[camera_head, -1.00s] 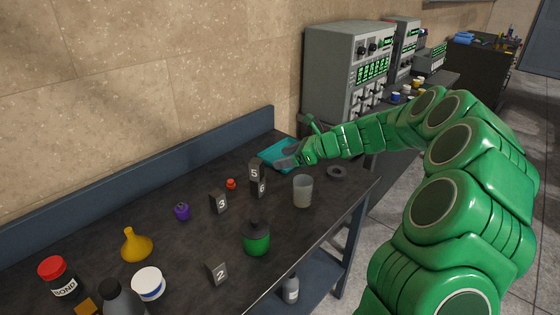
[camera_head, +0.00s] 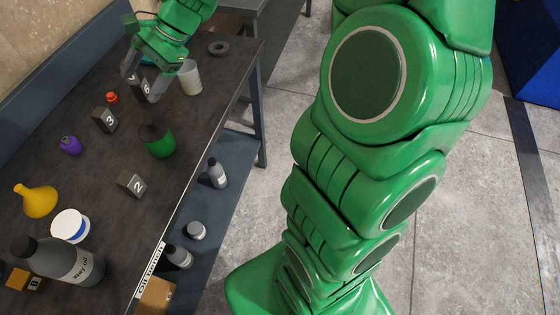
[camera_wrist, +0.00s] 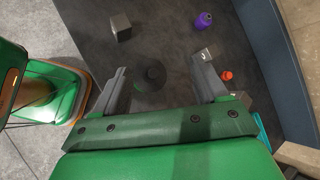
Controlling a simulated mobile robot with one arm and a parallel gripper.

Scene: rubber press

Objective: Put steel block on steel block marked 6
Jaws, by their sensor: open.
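The dark steel block marked 6 (camera_head: 147,87) stands on the bench in the head view, partly covered by my gripper (camera_head: 141,82). The block marked 5 cannot be made out there now. A grey block (camera_wrist: 242,98) shows in the wrist view, partly behind the right finger. The block marked 3 (camera_head: 105,120) and the block marked 2 (camera_head: 130,184) stand apart on the bench; their faces also show in the wrist view. In the wrist view my gripper (camera_wrist: 160,63) is open with nothing held, its fingers wide apart above the green bottle's dark cap (camera_wrist: 151,74).
A green bottle (camera_head: 158,140) and a translucent cup (camera_head: 190,78) stand close by. A red item (camera_head: 111,98), a purple bottle (camera_head: 70,145), a yellow funnel (camera_head: 38,200) and a white tub (camera_head: 70,225) are farther along. A dark ring (camera_head: 219,48) lies near the right edge.

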